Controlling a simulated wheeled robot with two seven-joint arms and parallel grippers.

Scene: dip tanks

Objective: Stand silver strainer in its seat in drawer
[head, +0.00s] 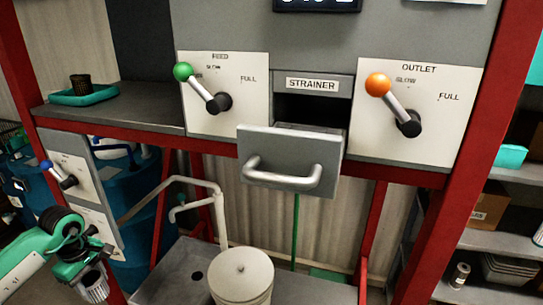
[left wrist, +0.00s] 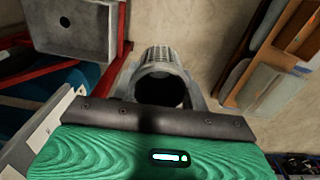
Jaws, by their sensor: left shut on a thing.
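My left gripper (head: 92,270) is at the lower left of the head view, shut on the silver strainer (head: 96,287). In the left wrist view the silver strainer (left wrist: 160,58) is a ribbed or perforated grey cylinder with a dark open end towards the camera, between the fingers. The drawer (head: 290,160) under the STRAINER label is pulled out, with a thick bar handle (head: 284,175) on its front. The drawer is well up and to the right of the gripper. Its seat is hidden behind the drawer front. My right gripper is in neither view.
A green-knobbed feed lever (head: 202,90) and an orange-knobbed outlet lever (head: 394,104) flank the drawer. A dark cup (head: 80,84) stands in a teal tray (head: 104,95) on the left shelf. A sink (head: 175,272), bent pipe (head: 190,182) and lidded white container (head: 241,272) are below.

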